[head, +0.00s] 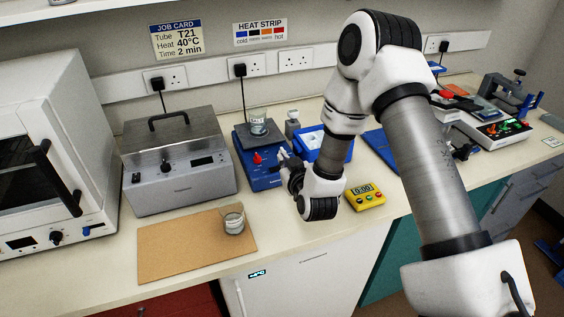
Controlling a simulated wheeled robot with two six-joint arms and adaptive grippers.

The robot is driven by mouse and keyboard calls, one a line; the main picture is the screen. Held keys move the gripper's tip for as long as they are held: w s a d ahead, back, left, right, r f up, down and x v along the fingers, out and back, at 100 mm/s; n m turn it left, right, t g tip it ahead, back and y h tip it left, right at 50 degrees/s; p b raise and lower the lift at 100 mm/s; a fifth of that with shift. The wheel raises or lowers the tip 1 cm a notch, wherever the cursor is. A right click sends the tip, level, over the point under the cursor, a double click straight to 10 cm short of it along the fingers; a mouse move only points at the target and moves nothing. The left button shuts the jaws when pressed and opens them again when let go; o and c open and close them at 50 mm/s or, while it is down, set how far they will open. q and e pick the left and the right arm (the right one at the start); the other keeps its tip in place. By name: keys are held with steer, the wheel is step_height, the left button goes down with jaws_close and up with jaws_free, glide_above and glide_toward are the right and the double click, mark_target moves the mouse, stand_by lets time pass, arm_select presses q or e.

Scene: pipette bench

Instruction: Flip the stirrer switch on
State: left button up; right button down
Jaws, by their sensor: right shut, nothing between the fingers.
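The stirrer (262,178) is a blue box on the bench with a glass beaker (258,121) standing on its top. A red control (257,158) shows on its front side; I cannot tell the switch's position. My right gripper (281,159) is shut and empty, at the right part of the stirrer's front. It covers some of that face, so any switch there is hidden, and I cannot tell whether it touches. My left gripper is not in view.
A grey water bath (178,165) stands left of the stirrer. A cork board (180,251) with a small glass beaker (233,222) lies in front.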

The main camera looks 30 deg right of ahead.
mark_target(276, 168)
steer(key=p+x, duration=0.1)
steer(key=x, duration=0.2)
steer(key=shift+w+d, duration=0.1)
steer(key=shift+w, duration=0.3)
steer(key=f, duration=0.2)
steer(key=f+p, duration=0.1)
steer(key=f, duration=0.1)
steer(key=shift+s+d, duration=0.2)
